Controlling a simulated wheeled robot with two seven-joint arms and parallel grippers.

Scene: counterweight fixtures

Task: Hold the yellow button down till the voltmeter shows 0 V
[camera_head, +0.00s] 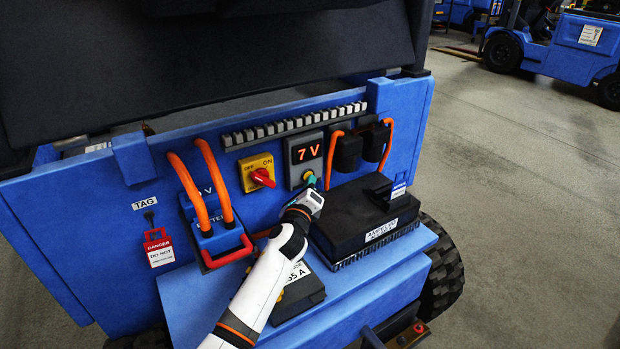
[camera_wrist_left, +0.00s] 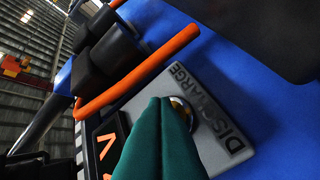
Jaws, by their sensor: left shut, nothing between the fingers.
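The voltmeter (camera_head: 306,150) is a dark display on the blue panel and reads 7 V in orange. The yellow button (camera_head: 308,176) sits just below it on a grey plate. My left gripper (camera_head: 311,184) is shut and empty, with its teal fingertips at the button. In the left wrist view the shut fingers (camera_wrist_left: 160,140) cover most of the yellow button (camera_wrist_left: 182,108), beside the word DISCHARGE. I cannot tell how far the button is pressed in. Part of the display (camera_wrist_left: 105,148) shows there too. My right gripper is not in view.
A red rotary switch on a yellow plate (camera_head: 257,172) is left of the button. Orange cables (camera_head: 188,185) and a blue connector (camera_head: 222,238) are further left. A black box (camera_head: 362,215) stands on the blue ledge (camera_head: 398,262) to the right. A red danger tag (camera_head: 159,247) hangs at left.

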